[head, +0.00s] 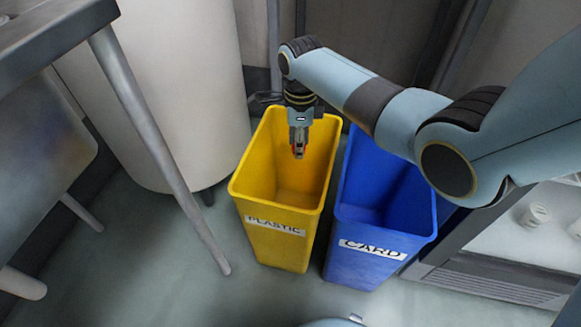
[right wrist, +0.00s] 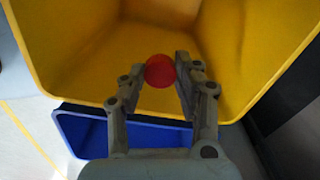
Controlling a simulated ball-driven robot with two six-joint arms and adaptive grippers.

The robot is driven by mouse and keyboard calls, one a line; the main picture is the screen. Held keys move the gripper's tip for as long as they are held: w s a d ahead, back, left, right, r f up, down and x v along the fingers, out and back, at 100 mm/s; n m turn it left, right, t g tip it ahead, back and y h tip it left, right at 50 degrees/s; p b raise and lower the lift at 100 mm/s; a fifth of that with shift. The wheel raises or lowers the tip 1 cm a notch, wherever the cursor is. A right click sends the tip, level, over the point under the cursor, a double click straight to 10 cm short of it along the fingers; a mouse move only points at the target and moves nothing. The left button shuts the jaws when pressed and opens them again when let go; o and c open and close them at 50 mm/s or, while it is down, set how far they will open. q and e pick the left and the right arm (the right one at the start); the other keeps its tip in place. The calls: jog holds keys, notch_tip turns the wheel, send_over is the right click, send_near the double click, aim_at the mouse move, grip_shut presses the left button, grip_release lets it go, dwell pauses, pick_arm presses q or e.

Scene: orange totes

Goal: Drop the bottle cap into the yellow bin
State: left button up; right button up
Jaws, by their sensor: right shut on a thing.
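The yellow bin (head: 261,213), labelled PLASTIC, stands open on the floor in the middle of the head view. Its yellow inside wall (right wrist: 85,50) fills much of the right wrist view. My right gripper (head: 299,150) points down over the opening of the yellow bin. In the right wrist view the gripper (right wrist: 161,72) is shut on a round red bottle cap (right wrist: 161,71), held between its fingertips. In the head view only a small bit of red shows at the fingertips. My left gripper is not in view.
A blue bin (head: 372,245), labelled CARD, stands right beside the yellow bin; it also shows in the right wrist view (right wrist: 85,135). A large pale cylinder (head: 180,90) and a table leg (head: 160,150) are to the left. A shelf unit (head: 500,265) stands at the right.

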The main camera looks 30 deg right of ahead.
jog(key=shift+r, duration=0.1)
jog(key=o, duration=0.7)
jog(key=shift+o, duration=0.2)
notch_tip(320, 180, up, 12)
dwell(0.4)
